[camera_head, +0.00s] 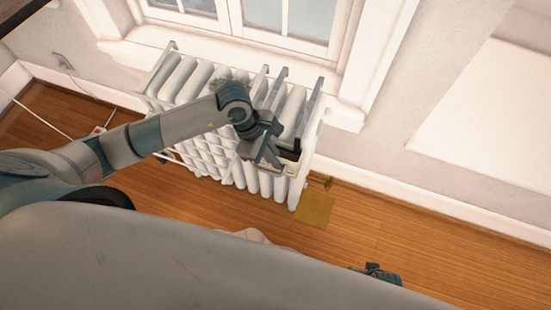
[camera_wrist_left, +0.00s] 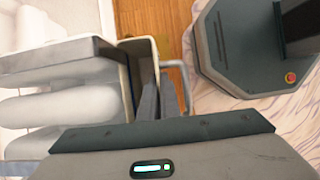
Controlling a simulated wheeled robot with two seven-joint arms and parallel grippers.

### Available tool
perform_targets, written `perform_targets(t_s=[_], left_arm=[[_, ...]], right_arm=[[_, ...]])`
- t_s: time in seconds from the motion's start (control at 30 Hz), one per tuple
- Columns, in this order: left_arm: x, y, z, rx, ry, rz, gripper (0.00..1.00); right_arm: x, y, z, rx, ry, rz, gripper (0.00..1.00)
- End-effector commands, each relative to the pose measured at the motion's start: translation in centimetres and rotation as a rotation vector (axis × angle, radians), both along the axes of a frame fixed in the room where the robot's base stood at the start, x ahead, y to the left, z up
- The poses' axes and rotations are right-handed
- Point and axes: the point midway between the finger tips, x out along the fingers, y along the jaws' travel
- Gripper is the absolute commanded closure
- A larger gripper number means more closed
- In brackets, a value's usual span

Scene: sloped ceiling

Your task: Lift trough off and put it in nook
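The trough (camera_head: 292,157) is a small box with a cream rim and a dark inside, at the front of the white radiator near its right end. In the left wrist view the trough (camera_wrist_left: 128,52) shows its open top and a thin grey loop on its right. My left gripper (camera_head: 268,158) is at the trough, pointing down. In the wrist view its two dark fingers (camera_wrist_left: 158,98) are close together at the trough's right wall, seemingly one on each side. Whether they press on it is unclear. I cannot clearly make out a nook.
The white radiator (camera_head: 185,80) stands below a window (camera_head: 285,20), with grey bars across its top. A yellow-brown square (camera_head: 314,209) lies on the wooden floor by its right end. A dark part (camera_head: 377,272), probably my right gripper, shows low down. Floor at the right is clear.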

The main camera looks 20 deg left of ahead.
Motion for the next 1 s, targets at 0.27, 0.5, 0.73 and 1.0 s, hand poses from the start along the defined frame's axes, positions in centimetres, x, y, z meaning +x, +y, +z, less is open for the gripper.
perform_targets(t_s=[0.27, 0.5, 0.73, 1.0], left_arm=[[0.1, 0.0, 1.4, -0.001, -0.004, 0.001, 1.00], [0.1, 0.0, 2.4, -0.001, -0.003, 0.001, 1.00], [0.1, 0.0, 3.3, -0.001, -0.003, 0.000, 1.00], [0.1, 0.0, 3.6, -0.001, -0.002, 0.000, 1.00]], right_arm=[[0.0, 0.0, 0.9, 0.000, 0.000, 0.000, 0.69], [0.0, 0.0, 1.5, 0.000, 0.000, 0.000, 0.69], [0.0, 0.0, 2.0, 0.000, 0.000, 0.000, 0.69], [0.0, 0.0, 2.2, 0.000, 0.000, 0.000, 0.69]])
